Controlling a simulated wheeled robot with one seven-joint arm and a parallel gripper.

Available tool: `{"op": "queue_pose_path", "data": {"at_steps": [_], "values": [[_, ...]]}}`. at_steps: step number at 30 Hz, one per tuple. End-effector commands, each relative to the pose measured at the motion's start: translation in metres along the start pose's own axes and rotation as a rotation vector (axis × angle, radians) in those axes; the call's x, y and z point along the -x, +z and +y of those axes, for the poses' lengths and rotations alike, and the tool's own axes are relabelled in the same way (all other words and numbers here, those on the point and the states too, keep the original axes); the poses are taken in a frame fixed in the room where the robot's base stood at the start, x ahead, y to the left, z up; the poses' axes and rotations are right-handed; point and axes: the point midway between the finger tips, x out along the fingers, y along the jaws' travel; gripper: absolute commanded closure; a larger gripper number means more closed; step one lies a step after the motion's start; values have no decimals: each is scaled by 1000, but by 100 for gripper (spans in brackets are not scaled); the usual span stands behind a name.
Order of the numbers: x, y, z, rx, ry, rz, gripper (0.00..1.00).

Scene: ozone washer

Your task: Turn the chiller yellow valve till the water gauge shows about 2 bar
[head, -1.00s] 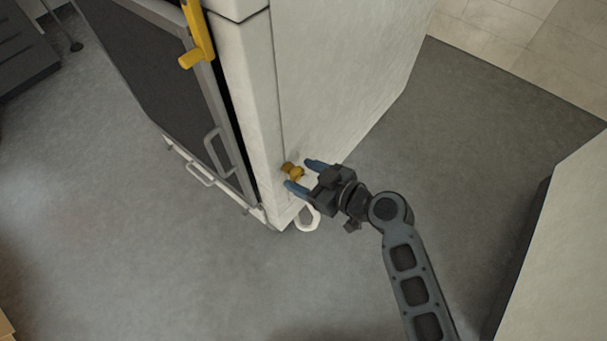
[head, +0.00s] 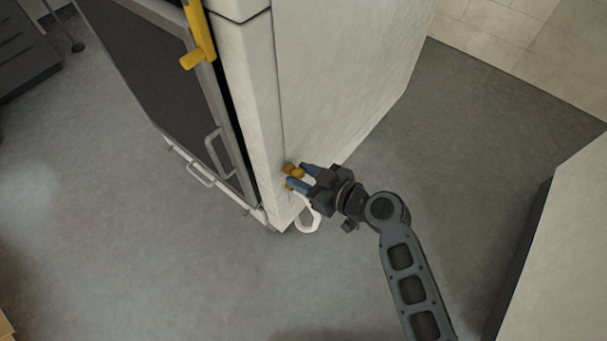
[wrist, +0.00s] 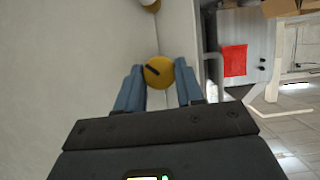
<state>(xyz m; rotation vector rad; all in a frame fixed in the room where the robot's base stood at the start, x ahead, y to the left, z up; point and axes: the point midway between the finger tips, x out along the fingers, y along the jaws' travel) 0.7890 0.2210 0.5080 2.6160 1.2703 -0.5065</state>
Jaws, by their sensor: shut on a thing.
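The yellow valve (head: 292,170) sticks out low on the side of the tall white chiller cabinet (head: 330,80), near its front corner. In the wrist view its round yellow face (wrist: 158,72) has a dark slot running slantwise. My gripper (head: 304,176) has its blue fingers on either side of the valve and is shut on it; the fingers (wrist: 158,88) also flank it in the wrist view. The water gauge cannot be made out in either view.
A white curved hose (head: 308,220) hangs just below the valve. A yellow handle (head: 200,40) and grey door handles (head: 218,152) are on the cabinet's front. A pale block (head: 560,250) stands at right. Grey floor (head: 150,260) is open at left.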

Motion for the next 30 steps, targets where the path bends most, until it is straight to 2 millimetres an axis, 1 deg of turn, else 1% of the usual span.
{"op": "queue_pose_path", "data": {"at_steps": [4,12,15,24,25,30], "values": [[-1,2,2,-52,-20,1,93],[-1,3,4,-315,-128,1,93],[-1,2,4,-368,-150,1,93],[0,1,4,-380,-156,0,93],[0,1,4,-380,-156,0,62],[0,1,4,-379,-156,0,46]]}}
